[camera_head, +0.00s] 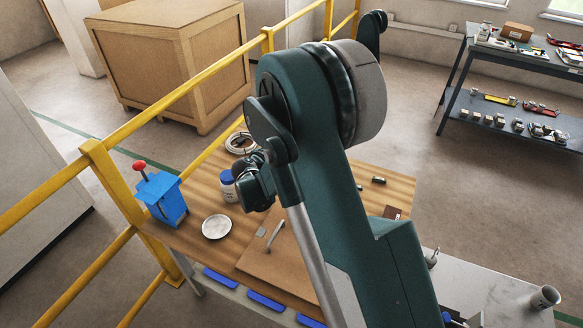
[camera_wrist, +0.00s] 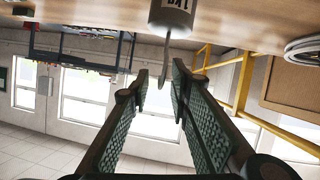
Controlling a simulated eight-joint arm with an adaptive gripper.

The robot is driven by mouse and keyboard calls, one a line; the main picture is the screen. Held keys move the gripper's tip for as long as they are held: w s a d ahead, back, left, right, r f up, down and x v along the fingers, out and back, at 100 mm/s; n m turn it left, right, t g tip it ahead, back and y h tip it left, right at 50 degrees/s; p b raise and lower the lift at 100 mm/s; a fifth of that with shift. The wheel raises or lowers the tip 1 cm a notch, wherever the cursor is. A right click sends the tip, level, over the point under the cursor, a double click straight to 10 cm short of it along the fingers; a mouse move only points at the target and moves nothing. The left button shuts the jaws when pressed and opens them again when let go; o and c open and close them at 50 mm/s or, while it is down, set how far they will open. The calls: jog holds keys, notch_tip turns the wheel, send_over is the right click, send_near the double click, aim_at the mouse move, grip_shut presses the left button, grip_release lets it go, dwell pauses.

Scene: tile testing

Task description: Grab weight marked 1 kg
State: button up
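A pale grey cylindrical weight (camera_wrist: 171,17) stands upside down in the wrist view, at the top centre, cut off by the frame edge. Its dark lettering is inverted and partly cropped, and looks like "1 K". A thin grey hook-like part extends from it toward the gap between my fingers. My gripper (camera_wrist: 161,82) is open, with green textured pads apart and nothing clamped between them. In the head view my own arm hides the weight and most of the gripper.
The wooden table (camera_head: 190,236) carries a blue box with a red-knobbed lever (camera_head: 162,196), a blue-lidded white jar (camera_head: 228,187), a round white dish (camera_head: 216,227) and a brown board (camera_head: 284,262). A yellow railing (camera_head: 125,128) runs along the left. A shelf rack (camera_head: 510,120) stands far right.

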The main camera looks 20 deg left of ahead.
jog(key=shift+c, duration=0.2)
grip_shut()
jog(key=shift+r, duration=0.2)
dwell(0.4)
jog(key=shift+r+p, duration=1.25)
jog(key=shift+r, duration=3.55)
